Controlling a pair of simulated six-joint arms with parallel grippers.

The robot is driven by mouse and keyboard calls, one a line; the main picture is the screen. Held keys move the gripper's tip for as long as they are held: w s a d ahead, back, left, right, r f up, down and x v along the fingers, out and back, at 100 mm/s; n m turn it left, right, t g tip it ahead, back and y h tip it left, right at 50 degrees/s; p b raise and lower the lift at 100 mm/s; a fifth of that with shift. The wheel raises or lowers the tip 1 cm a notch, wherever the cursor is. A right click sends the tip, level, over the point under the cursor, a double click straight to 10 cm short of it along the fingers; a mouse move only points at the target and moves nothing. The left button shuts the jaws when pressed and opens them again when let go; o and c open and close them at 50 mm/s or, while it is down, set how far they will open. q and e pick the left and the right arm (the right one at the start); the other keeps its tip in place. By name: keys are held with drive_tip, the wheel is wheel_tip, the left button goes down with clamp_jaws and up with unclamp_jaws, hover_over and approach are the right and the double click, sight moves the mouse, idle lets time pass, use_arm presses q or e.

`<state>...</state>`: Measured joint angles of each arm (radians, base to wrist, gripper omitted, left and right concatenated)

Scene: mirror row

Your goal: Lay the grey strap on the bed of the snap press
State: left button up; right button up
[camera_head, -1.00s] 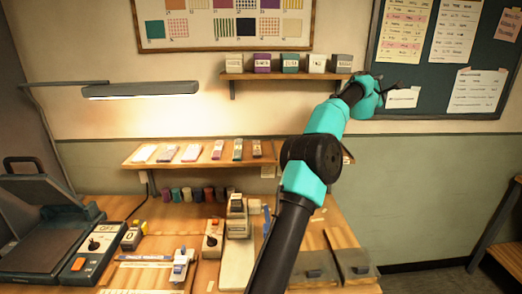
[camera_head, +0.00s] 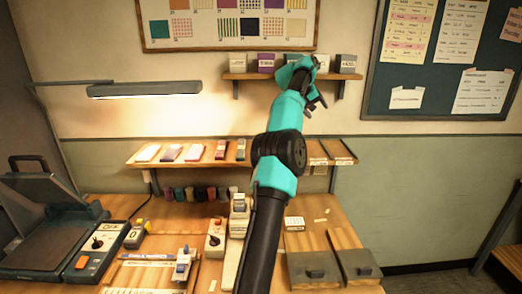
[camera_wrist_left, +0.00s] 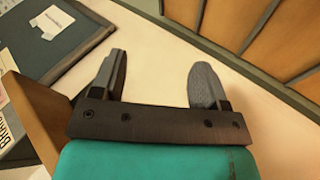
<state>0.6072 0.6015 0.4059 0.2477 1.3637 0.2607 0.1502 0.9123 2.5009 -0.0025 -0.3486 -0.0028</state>
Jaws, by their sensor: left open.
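My left gripper (camera_head: 318,92) is at the end of the raised arm, by the upper wall shelf, well above the bench. In the left wrist view its two grey fingers (camera_wrist_left: 158,82) are spread apart with nothing between them. A beige upright device (camera_head: 239,212) on the bench, partly behind my arm, may be the snap press, but I cannot tell for sure. A pale flat part (camera_head: 230,268) extends in front of it, partly hidden by my arm. I cannot pick out the grey strap with certainty. My right gripper is not in view.
The upper shelf (camera_head: 250,76) holds labelled boxes; the lower shelf (camera_head: 135,163) holds several small strips. A dark hinged machine (camera_head: 45,232) stands at left. A lamp (camera_head: 145,90) hangs over the bench. Lidded wooden bins (camera_head: 315,268) lie right. The pinboard (camera_head: 385,60) is at upper right.

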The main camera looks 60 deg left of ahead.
use_arm(q)
drive_tip(key=s+a+n+g, duration=0.1)
drive_tip(key=s+g, duration=0.3)
drive_tip(key=s, duration=0.7)
drive_tip(key=s+a+n+g, duration=0.1)
drive_tip(key=s+a+g, duration=0.2)
drive_tip(key=s, duration=0.8)
drive_tip(key=shift+a+r+g+y, duration=0.4)
drive_tip(key=shift+r+g, duration=0.05)
drive_tip(key=shift+g, duration=0.45)
drive_tip(key=shift+w, duration=0.1)
